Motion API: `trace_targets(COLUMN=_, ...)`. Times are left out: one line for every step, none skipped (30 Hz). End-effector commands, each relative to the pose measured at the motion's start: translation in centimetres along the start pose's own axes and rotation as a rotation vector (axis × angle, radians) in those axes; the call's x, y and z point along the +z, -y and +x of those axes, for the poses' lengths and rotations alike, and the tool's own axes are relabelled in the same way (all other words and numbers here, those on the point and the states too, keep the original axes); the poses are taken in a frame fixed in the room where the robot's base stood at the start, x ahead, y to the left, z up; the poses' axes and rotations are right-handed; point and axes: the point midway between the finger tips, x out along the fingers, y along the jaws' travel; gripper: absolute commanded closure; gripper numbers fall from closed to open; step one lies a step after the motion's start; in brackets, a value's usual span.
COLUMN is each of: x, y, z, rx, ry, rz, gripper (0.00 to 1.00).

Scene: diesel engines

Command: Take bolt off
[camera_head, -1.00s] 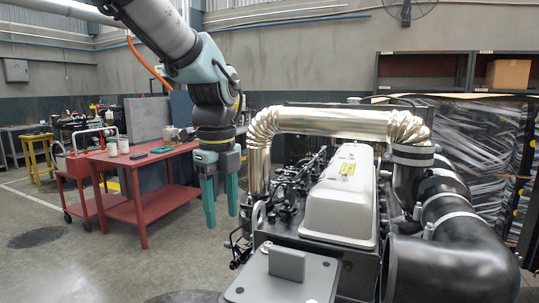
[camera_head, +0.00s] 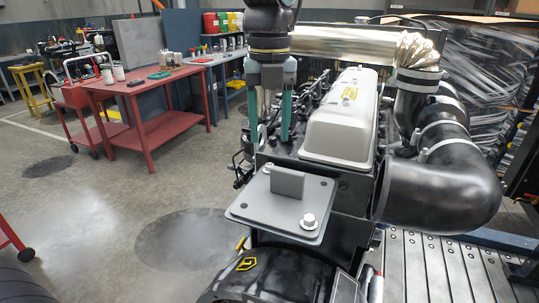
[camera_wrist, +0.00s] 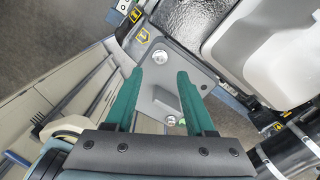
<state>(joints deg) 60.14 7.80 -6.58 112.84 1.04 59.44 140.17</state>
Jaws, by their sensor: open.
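A silver bolt (camera_head: 309,221) with a round flange stands at the near right corner of a grey plate (camera_head: 259,203) on the front of the engine. The plate has an upright grey block (camera_head: 287,182) and holes near other corners. My gripper (camera_head: 269,138) points down behind the plate, open and empty, its two green fingers apart. In the wrist view a silver bolt head (camera_wrist: 160,57) shows just beyond the gap between the fingertips (camera_wrist: 159,73). Another small silver round part (camera_wrist: 171,120) shows nearer the gripper's base; I cannot tell which one matches the head view's bolt.
The engine's silver cover (camera_head: 340,120) stands right of my gripper. A shiny wrapped pipe (camera_head: 345,43) runs behind it, and a large black elbow pipe (camera_head: 445,190) lies to the right. A red table (camera_head: 150,88) with small items stands at left. The floor in front of it is clear.

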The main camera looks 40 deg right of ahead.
Motion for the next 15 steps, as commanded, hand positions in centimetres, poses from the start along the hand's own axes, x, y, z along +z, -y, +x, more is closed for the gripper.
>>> trace_targets(x=0.0, y=0.0, z=0.8, rx=0.001, ry=-0.001, rz=0.0, gripper=0.45)
trace_targets(x=0.0, y=0.0, z=1.0, rx=0.001, ry=-0.001, rz=0.0, gripper=0.45)
trace_targets(x=0.0, y=0.0, z=1.4, rx=0.001, ry=-0.001, rz=-0.001, gripper=0.45)
trace_targets(x=0.0, y=0.0, z=1.8, rx=0.001, ry=-0.001, rz=-0.001, gripper=0.45)
trace_targets(x=0.0, y=0.0, z=2.2, rx=0.0, ry=0.0, rz=-0.001, gripper=0.45)
trace_targets(x=0.0, y=0.0, z=2.6, rx=0.0, ry=0.0, rz=-0.001, gripper=0.45)
trace_targets(x=0.0, y=0.0, z=2.9, rx=0.0, ry=0.0, rz=-0.001, gripper=0.45)
trace_targets(x=0.0, y=0.0, z=3.2, rx=0.0, ry=0.0, rz=-0.001, gripper=0.45)
trace_targets(x=0.0, y=0.0, z=3.6, rx=0.0, ry=0.0, rz=0.0, gripper=0.45)
trace_targets(x=0.0, y=0.0, z=3.9, rx=0.0, ry=0.0, rz=0.0, gripper=0.45)
trace_targets(x=0.0, y=0.0, z=4.2, rx=0.0, ry=0.0, rz=0.0, gripper=0.45)
trace_targets(x=0.0, y=0.0, z=4.6, rx=0.0, ry=0.0, rz=0.0, gripper=0.45)
trace_targets(x=0.0, y=0.0, z=4.8, rx=0.0, ry=0.0, rz=0.0, gripper=0.45)
trace_targets(x=0.0, y=0.0, z=5.1, rx=0.0, ry=0.0, rz=0.0, gripper=0.45)
trace_targets(x=0.0, y=0.0, z=5.5, rx=0.0, ry=0.0, rz=0.0, gripper=0.45)
